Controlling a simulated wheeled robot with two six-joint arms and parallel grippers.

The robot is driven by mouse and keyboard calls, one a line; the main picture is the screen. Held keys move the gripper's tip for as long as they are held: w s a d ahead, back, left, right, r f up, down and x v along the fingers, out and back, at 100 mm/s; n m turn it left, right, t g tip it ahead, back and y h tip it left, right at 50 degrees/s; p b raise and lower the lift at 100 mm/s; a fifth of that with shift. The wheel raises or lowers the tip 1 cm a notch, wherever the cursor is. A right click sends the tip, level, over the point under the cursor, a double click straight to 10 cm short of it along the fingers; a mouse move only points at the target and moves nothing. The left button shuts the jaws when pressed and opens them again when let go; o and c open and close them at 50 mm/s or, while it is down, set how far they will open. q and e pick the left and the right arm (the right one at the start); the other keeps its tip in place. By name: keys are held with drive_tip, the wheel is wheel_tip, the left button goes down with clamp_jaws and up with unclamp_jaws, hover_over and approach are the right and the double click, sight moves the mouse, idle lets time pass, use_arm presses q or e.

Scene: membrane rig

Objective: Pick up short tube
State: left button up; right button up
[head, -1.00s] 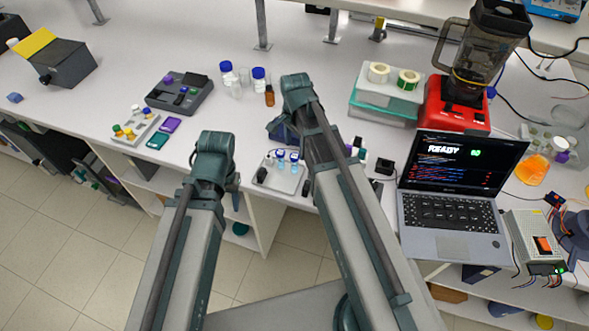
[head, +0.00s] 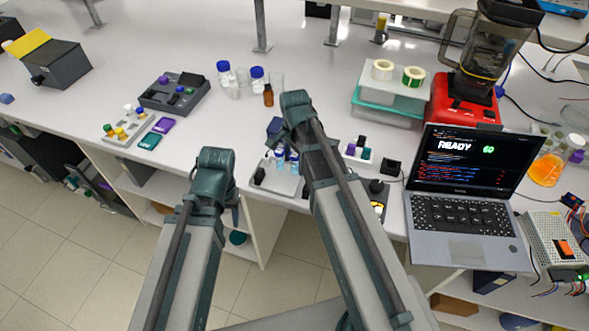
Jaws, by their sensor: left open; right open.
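No tube can be singled out with certainty as the short tube. Small clear tubes with blue caps (head: 280,157) stand on a pale square tray (head: 268,182) near the bench's front edge, partly hidden by my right arm. My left gripper (head: 213,172) is at the end of the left arm, in front of the bench edge and left of that tray. My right gripper (head: 296,104) is at the end of the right arm, over the bench behind the tray. Both are open and appear empty; their fingertips are not clearly visible.
A rack of coloured caps (head: 125,128), a grey device (head: 174,93), blue-capped bottles (head: 224,70) and an amber vial (head: 268,96) stand left. A small rack (head: 357,150), laptop (head: 462,200), red blender (head: 463,100) and stacked boxes (head: 390,95) stand right.

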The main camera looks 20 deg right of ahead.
use_arm(q)
drive_tip(key=shift+f, duration=0.2)
use_arm(e)
drive_tip(key=shift+f, duration=0.2)
clamp_jaws()
